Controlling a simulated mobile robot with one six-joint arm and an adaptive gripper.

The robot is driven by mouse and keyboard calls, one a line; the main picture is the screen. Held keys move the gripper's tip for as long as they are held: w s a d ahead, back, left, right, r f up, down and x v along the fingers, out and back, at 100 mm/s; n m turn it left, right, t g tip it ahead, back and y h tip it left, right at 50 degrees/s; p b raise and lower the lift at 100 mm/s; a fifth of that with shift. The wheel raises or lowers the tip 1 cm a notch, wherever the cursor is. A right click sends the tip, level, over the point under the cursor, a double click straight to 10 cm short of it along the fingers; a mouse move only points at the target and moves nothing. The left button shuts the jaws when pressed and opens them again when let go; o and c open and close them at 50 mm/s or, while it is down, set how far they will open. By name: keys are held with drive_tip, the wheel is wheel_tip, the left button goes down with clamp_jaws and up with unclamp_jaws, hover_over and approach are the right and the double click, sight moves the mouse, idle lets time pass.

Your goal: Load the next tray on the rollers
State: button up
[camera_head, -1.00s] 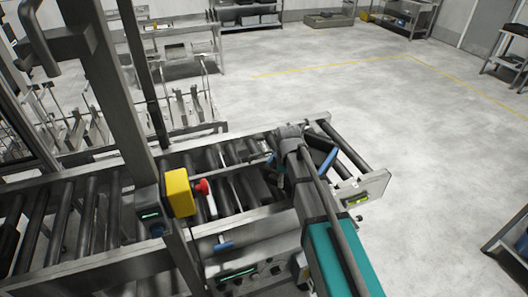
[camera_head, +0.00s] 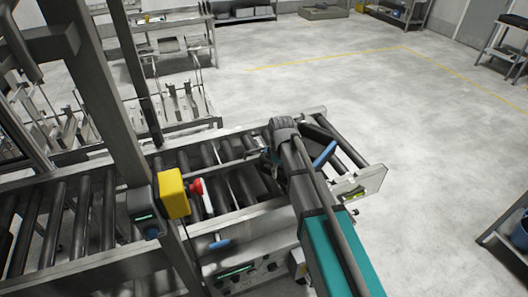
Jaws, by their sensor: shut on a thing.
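My gripper (camera_head: 284,162) is over the right end of the roller conveyor (camera_head: 232,207), low near the rollers, with my wrist and forearm largely covering it. It is shut on a dark thing with blue edges (camera_head: 324,154), which I take to be the tray. Parts of this thing show on both sides of my wrist; the rest is hidden. I cannot tell whether it touches the rollers. Dark bare rollers (camera_head: 190,161) show to the left of my gripper.
A yellow box with a red stop button (camera_head: 173,193) stands on a post at the conveyor's near side. A blue-handled lever (camera_head: 219,242) and a control panel (camera_head: 240,273) are below. Racks (camera_head: 176,112) stand behind. A shelf with a blue bin (camera_head: 520,232) is at right. The floor between is clear.

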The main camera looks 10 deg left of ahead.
sight(263, 154)
drive_tip(key=w+a+m, duration=0.1)
drive_tip(key=a, duration=0.1)
drive_tip(key=w+a+r+m+p, duration=0.1)
drive_tip(key=w+a+m, duration=0.3)
drive_tip(key=shift+w+a+r+p, duration=0.1)
drive_tip(key=shift+w+r+p, duration=0.1)
drive_tip(key=shift+r+p, duration=0.15)
drive_tip(key=shift+w+a+r+m, duration=0.1)
drive_tip(key=shift+w+a+m, duration=0.2)
drive_tip(key=shift+a+m, duration=0.25)
drive_tip(key=shift+d, duration=0.1)
drive_tip(key=shift+f, duration=0.2)
drive_tip(key=shift+f+b, duration=2.35)
drive_tip(key=shift+b, duration=0.15)
drive_tip(key=shift+s+f+b, duration=0.15)
drive_tip(key=shift+f+b, duration=0.5)
